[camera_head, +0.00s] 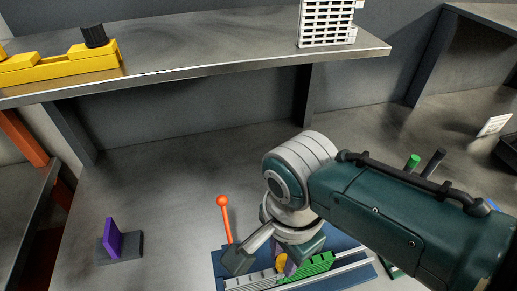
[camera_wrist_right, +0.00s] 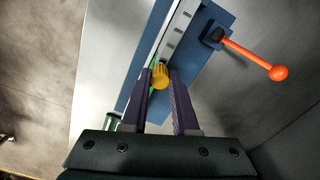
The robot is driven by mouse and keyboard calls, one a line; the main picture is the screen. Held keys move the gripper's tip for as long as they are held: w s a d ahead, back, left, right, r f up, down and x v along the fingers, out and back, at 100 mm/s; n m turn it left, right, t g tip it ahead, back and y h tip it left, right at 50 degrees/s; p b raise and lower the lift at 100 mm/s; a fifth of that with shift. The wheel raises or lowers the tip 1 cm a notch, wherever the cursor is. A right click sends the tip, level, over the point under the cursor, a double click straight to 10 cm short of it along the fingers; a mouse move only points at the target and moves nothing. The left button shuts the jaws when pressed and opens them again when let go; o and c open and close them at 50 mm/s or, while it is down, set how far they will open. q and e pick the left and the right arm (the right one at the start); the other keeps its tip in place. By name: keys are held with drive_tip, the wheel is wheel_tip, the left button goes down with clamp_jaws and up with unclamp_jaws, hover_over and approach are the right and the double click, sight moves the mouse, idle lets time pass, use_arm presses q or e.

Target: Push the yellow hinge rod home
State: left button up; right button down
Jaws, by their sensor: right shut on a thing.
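The yellow hinge rod's ribbed knob (camera_wrist_right: 160,77) sits between the purple fingertips of my right gripper (camera_wrist_right: 163,82), which is shut on it. In the head view the yellow knob (camera_head: 282,261) shows partly, beside a purple finger of the right gripper (camera_head: 287,266). The rod's shaft is hidden, so I cannot tell how deep it sits. Below it is the conveyor frame, with a light grey link section (camera_head: 250,281) to the left and a green section (camera_head: 318,264) to the right, on a blue base (camera_head: 218,264). My left gripper is not in view.
An orange ball-topped lever (camera_head: 224,215) rises behind the frame; it also shows in the wrist view (camera_wrist_right: 255,58). A purple plate on a grey block (camera_head: 130,248) stands left. A shelf (camera_head: 200,62) with yellow parts (camera_head: 60,65) and a white grid block (camera_head: 325,24) hangs above.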

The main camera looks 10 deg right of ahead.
drive_tip(key=shift+f+b, duration=0.55)
drive_tip(key=shift+f, duration=0.15)
drive_tip(key=shift+f, duration=0.2)
drive_tip(key=c, duration=0.6)
unclamp_jaws()
